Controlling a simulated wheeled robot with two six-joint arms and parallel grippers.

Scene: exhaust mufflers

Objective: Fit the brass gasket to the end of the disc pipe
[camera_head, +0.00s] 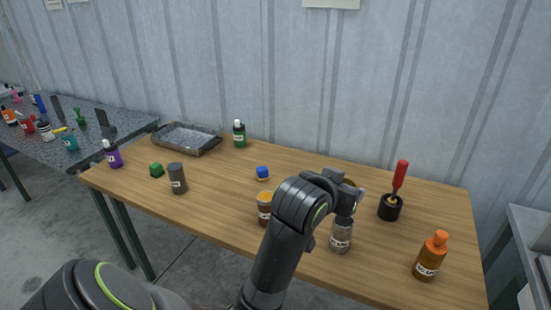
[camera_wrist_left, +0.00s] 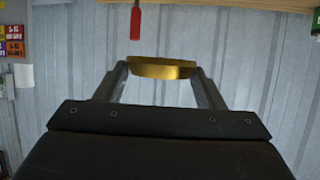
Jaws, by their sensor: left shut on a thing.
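My left gripper (camera_wrist_left: 160,72) is shut on the brass gasket (camera_wrist_left: 165,68), a flat gold ring held across its fingertips in the left wrist view. In the head view my left arm reaches over the middle right of the table, and its wrist hides most of the gripper. A small gold bit of the gasket (camera_head: 350,182) shows just beyond the wrist. I cannot pick out a disc pipe in either view. My right gripper is not in view.
On the wooden table (camera_head: 220,208), an amber jar (camera_head: 264,208) and a clear jar (camera_head: 341,237) stand close to my arm. A red-handled tool (camera_head: 400,174) stands in a black holder (camera_head: 390,208) to the right, near an orange bottle (camera_head: 428,260). A metal tray (camera_head: 187,152) lies at the back left.

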